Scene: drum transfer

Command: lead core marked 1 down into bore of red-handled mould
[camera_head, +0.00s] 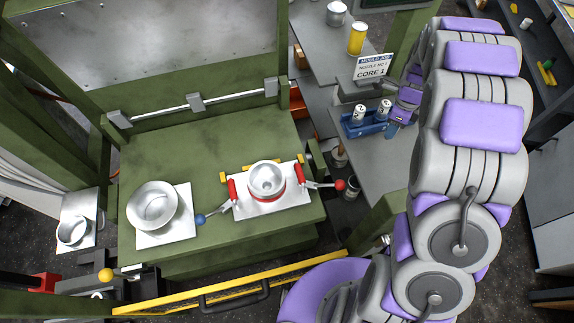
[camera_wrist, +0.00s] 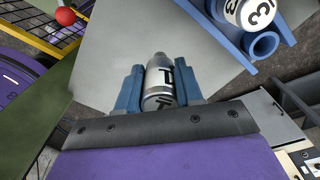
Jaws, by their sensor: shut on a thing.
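My gripper (camera_wrist: 160,88) is shut on a grey metallic core (camera_wrist: 160,82) with black marking that looks like a 1, held between blue fingers. In the head view my gripper (camera_head: 396,126) is beside the blue rack (camera_head: 366,131); two white-topped cores show there, and I cannot tell for sure which is held. The red-handled mould (camera_head: 267,178) stands on the green press bed at left, with its round bore facing up. Its red ball handle (camera_head: 339,185) also shows in the wrist view (camera_wrist: 65,16).
In the wrist view the rack holds a core marked 3 (camera_wrist: 252,9) beside an empty blue socket (camera_wrist: 262,45). A sign (camera_head: 373,67) reads CORE 1. A yellow rail (camera_head: 235,284) runs before the press.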

